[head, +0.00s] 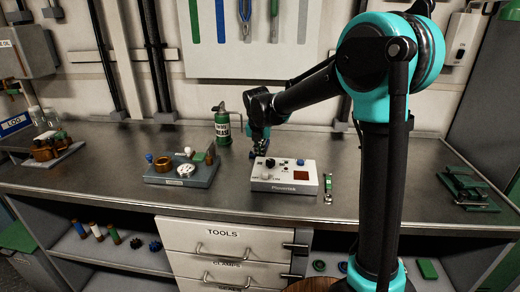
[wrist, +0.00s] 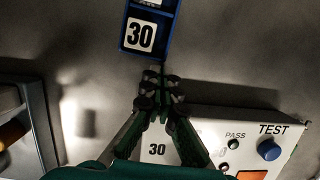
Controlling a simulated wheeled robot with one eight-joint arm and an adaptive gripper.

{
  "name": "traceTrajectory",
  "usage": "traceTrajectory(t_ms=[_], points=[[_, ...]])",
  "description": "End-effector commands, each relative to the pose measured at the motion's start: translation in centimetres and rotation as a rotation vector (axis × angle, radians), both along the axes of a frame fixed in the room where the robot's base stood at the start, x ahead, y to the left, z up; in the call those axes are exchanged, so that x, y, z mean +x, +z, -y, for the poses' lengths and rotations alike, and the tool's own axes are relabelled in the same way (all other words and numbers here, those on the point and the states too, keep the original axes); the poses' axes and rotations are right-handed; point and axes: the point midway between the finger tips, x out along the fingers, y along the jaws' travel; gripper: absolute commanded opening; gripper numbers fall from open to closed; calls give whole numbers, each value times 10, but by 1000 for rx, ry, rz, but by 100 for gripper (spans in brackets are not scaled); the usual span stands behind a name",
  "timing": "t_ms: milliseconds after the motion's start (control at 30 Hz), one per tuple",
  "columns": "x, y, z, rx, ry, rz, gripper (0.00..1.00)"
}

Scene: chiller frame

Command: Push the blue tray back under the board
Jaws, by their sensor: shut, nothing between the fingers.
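The blue tray (wrist: 164,38) lies on the bench at the top of the wrist view. It has a white label reading 30, and its far end is cut off by the picture edge. My gripper (wrist: 159,76) is shut and empty, with its tips just at the tray's near edge; I cannot tell if they touch. In the head view my gripper (head: 259,148) is low over the bench, behind the white test box, and I cannot make out the tray there. A white board (head: 290,60) with hanging tools is on the wall behind.
The white test box (head: 284,175) with a blue button stands close in front of my gripper. A grey fixture block (head: 182,173) is to its left. A small green tool (head: 328,187) lies right of the box.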

Motion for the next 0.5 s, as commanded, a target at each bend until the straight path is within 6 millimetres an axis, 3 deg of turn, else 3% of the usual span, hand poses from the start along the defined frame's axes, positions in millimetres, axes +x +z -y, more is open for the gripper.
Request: traceTrajectory(t_ms=[367,500], points=[[1,-2,0,0,0,0,0],[16,-2,2,0,-1,0,0]])
